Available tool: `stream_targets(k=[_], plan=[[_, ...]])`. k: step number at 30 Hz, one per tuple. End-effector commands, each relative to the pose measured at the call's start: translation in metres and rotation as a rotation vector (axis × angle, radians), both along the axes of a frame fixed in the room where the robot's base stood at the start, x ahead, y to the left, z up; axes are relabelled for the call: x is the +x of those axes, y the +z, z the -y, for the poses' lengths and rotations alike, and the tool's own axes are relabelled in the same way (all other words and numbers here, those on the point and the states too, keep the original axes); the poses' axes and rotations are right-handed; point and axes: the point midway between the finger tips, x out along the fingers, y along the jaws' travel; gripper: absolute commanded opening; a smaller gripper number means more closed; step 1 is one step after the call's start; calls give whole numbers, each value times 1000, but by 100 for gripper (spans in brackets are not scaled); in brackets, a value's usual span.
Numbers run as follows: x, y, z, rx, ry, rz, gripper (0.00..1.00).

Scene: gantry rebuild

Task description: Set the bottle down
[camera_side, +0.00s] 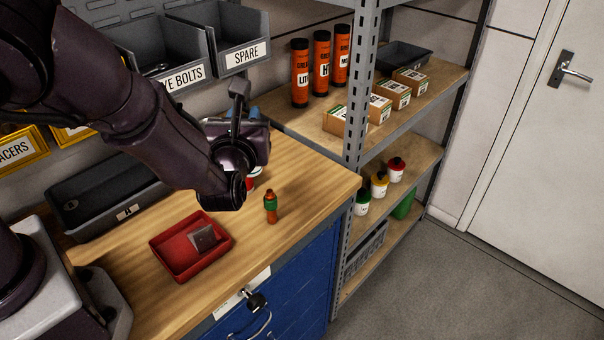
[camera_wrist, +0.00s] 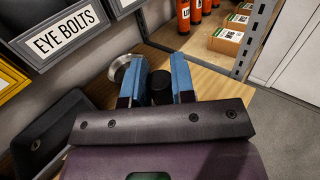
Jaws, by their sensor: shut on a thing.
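My gripper (camera_wrist: 160,76) has its two blue fingers on either side of a dark, round-topped object, the bottle (camera_wrist: 160,92), and is shut on it. Only the black top of the bottle shows in the wrist view; its lower part is hidden. In the side view my gripper (camera_side: 255,112) is above the back of the wooden bench (camera_side: 310,180), mostly covered by my wrist, and the bottle cannot be made out there. Whether its base touches the bench cannot be told.
A small orange-and-green bottle (camera_side: 270,207) stands on the bench near a red tray (camera_side: 163,258) holding a grey piece. A round silver-topped object (camera_wrist: 121,67) is beside the left finger. Bins (camera_side: 243,50) hang behind; a metal shelf post (camera_side: 357,110) rises at right.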

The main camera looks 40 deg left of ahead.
Motion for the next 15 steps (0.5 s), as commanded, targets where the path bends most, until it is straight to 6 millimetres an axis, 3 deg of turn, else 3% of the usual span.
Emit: stream_targets(k=[11,15], plan=[[86,-39,6,2,-6,2,0],[109,-67,7,4,-6,0,0]])
